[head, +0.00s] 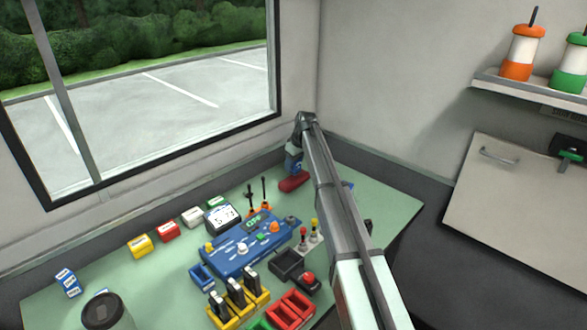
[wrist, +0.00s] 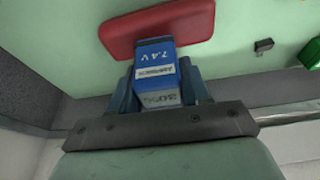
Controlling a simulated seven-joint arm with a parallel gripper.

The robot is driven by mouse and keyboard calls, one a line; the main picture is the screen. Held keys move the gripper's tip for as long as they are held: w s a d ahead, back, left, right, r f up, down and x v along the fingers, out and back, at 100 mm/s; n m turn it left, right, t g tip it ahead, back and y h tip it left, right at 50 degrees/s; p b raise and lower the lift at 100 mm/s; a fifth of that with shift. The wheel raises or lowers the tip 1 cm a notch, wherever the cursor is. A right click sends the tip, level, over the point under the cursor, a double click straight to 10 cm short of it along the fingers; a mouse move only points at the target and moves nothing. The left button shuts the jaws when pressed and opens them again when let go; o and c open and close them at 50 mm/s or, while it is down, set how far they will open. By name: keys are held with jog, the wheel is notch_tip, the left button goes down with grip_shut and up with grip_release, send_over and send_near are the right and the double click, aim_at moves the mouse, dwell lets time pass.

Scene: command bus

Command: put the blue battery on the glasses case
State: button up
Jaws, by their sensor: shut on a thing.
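The blue battery (wrist: 155,70), with a white label and "7.4 V" on it, is between the fingers of my gripper (wrist: 160,88) in the wrist view. My gripper is shut on it. The red glasses case (wrist: 185,26) lies on the green bench top just beyond the battery's far end, and the battery overlaps its edge in the picture. Whether they touch I cannot tell. In the head view my gripper (head: 294,162) is at the bench's far corner, right above the red glasses case (head: 293,183). The battery is hard to make out there.
A blue control panel (head: 240,247) with knobs stands mid-bench. Yellow (head: 140,245), red (head: 169,231) and white (head: 192,216) boxes line the window side. A wall rises behind the case.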

jog(key=shift+f, duration=1.05)
jog(key=o, duration=1.2)
jog(key=shift+f, duration=0.15)
jog(key=shift+c, duration=0.2)
jog(key=v, duration=1.2)
